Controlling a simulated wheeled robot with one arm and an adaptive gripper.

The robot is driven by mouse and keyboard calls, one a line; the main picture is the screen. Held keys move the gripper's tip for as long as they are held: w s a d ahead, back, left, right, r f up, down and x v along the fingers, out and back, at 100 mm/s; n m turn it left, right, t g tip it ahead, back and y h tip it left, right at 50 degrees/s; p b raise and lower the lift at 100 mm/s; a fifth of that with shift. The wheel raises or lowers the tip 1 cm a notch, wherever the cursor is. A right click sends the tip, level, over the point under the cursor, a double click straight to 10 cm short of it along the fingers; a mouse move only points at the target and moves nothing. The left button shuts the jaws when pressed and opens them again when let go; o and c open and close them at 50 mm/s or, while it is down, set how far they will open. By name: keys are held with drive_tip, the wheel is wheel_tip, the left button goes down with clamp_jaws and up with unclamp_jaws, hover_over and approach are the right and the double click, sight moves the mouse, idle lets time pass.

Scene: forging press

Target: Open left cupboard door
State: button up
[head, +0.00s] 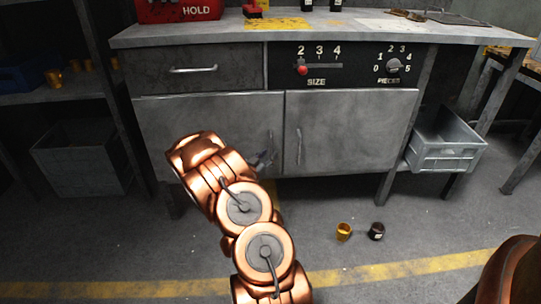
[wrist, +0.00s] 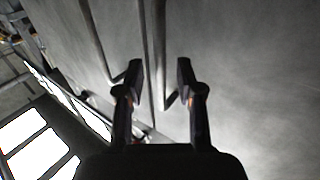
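The left cupboard door (head: 185,118) is a grey metal panel below the drawer and looks shut. Its vertical bar handle (head: 270,143) is near its right edge, partly hidden by my gripper. My gripper (head: 264,160) is at the lower part of that handle. In the wrist view my gripper (wrist: 157,78) is open, its two fingertips apart. A bar handle (wrist: 161,50) runs between the fingertips, seemingly the left door's. I cannot tell whether either finger touches it. Another bar handle (wrist: 94,40) shows outside the fingers, to the left.
The right cupboard door (head: 350,125) has its own handle (head: 299,146) close by. A drawer (head: 205,68) is above. A grey crate (head: 445,140) is at the right.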

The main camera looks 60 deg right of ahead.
drive_tip(key=shift+w+d+b, duration=0.1)
drive_tip(key=shift+d+b, duration=0.2)
drive_tip(key=shift+d, duration=0.9)
clamp_jaws()
